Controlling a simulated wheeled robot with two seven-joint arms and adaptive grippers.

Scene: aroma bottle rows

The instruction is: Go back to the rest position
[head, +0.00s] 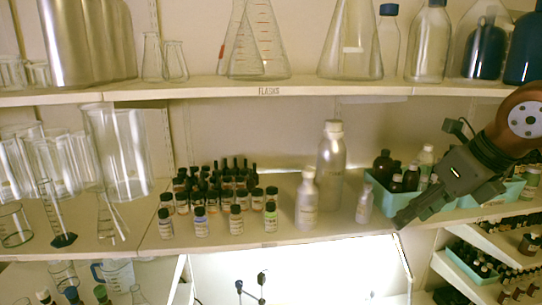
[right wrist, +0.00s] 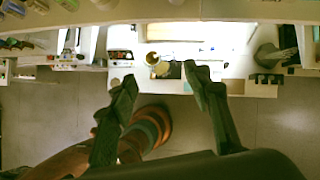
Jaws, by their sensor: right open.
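My right gripper (head: 403,219) comes in from the right, in front of the middle shelf (head: 340,237), with its fingers pointing down and left. In the right wrist view the two dark fingers of this gripper (right wrist: 158,78) are spread apart with nothing between them. Rows of small dark bottles (head: 236,219) with black caps stand upright on the middle shelf, left of the gripper and apart from it. One bottle at the front right of the rows has a green label (head: 270,216). My left gripper is not in view.
A tall silvery bottle (head: 331,165), a smaller pale bottle (head: 307,205) and a small bottle (head: 364,205) stand left of my gripper. A teal tray (head: 462,203) with bottles is behind it. Glass cylinders (head: 115,155) fill the left. Flasks (head: 352,45) stand on the upper shelf.

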